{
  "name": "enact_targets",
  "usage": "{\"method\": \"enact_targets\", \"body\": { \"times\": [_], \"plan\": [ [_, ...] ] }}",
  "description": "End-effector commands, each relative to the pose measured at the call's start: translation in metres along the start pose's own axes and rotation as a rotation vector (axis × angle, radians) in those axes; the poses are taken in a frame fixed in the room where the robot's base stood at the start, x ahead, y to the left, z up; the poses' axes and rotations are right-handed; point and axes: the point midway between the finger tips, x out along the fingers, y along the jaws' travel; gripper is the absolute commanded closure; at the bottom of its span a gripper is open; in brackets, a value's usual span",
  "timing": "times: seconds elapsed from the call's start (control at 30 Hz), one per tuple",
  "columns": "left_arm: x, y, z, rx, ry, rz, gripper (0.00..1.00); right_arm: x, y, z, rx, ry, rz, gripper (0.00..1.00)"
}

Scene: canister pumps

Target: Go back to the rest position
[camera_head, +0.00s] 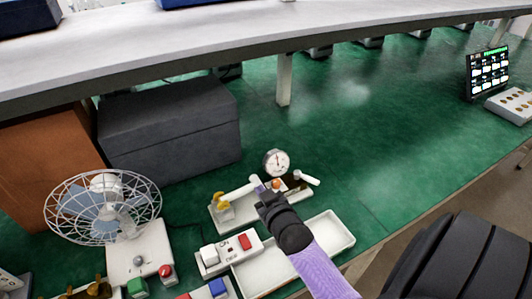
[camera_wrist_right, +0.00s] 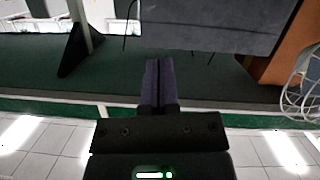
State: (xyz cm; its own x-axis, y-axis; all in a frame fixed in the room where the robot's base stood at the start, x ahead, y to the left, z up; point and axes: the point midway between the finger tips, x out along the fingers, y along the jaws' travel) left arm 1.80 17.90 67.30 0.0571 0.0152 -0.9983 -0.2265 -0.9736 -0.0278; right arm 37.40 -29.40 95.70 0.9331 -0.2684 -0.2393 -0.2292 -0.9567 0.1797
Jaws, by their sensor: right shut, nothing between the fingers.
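My right gripper (camera_head: 259,187) comes in on a purple and black arm from the lower right in the head view. It is shut and empty, over or just in front of the pump unit, a white base (camera_head: 226,219) with a round gauge (camera_head: 277,162), a yellow part (camera_head: 222,200) and white levers. Whether it touches the unit I cannot tell, and it hides part of the base. In the right wrist view the shut fingers (camera_wrist_right: 160,78) point toward a dark grey box (camera_wrist_right: 215,22), with nothing between them. My left gripper is not in view.
A wire-cage fan (camera_head: 103,207) stands at the left by a grey box (camera_head: 168,127). A white tray (camera_head: 335,233) and a switch box with a red button (camera_head: 244,242) lie close to my arm. A shelf (camera_head: 180,50) overhangs behind. Green tabletop (camera_head: 385,130) is clear to the right.

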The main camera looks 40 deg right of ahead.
Motion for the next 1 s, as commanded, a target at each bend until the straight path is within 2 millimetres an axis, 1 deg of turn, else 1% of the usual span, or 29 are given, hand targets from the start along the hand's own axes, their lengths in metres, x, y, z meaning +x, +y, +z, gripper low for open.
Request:
{"method": "enact_targets", "body": {
  "times": [0.03, 0.1, 0.2, 0.33, 0.37, 0.47, 0.6, 0.67, 0.7, 0.87, 0.9, 0.97, 1.0],
  "plan": [
    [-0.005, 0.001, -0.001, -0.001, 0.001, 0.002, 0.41, -0.009, 0.000, -0.001, 0.000, -0.001, -0.001, 1.00],
    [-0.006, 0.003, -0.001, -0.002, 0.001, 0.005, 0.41, -0.018, 0.000, 0.000, 0.000, 0.000, -0.001, 1.00],
    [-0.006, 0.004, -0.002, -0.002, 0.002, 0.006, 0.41, -0.023, 0.000, 0.000, 0.000, 0.001, 0.000, 1.00],
    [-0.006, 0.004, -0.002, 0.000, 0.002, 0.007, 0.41, -0.025, -0.002, 0.002, -0.002, -0.015, -0.005, 1.00],
    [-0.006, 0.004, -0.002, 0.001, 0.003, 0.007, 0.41, -0.027, -0.004, 0.003, -0.005, -0.038, -0.012, 1.00],
    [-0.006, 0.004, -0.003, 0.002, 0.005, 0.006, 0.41, -0.044, -0.022, 0.010, -0.019, -0.184, -0.060, 1.00],
    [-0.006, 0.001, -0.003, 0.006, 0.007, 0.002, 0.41, -0.085, -0.051, 0.021, -0.052, -0.429, -0.151, 1.00],
    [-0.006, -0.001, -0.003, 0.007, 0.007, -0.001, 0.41, -0.104, -0.060, 0.025, -0.066, -0.518, -0.186, 1.00],
    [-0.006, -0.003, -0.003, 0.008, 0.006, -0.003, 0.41, -0.116, -0.066, 0.027, -0.076, -0.572, -0.210, 1.00],
    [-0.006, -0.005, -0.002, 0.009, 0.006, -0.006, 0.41, -0.167, -0.083, 0.030, -0.118, -0.770, -0.303, 1.00],
    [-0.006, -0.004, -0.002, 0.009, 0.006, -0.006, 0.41, -0.180, -0.086, 0.030, -0.129, -0.816, -0.327, 1.00],
    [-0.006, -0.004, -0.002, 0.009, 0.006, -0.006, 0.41, -0.200, -0.089, 0.030, -0.147, -0.884, -0.362, 1.00],
    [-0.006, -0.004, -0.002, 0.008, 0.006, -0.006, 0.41, -0.213, -0.091, 0.029, -0.160, -0.928, -0.384, 1.00]
  ]
}}
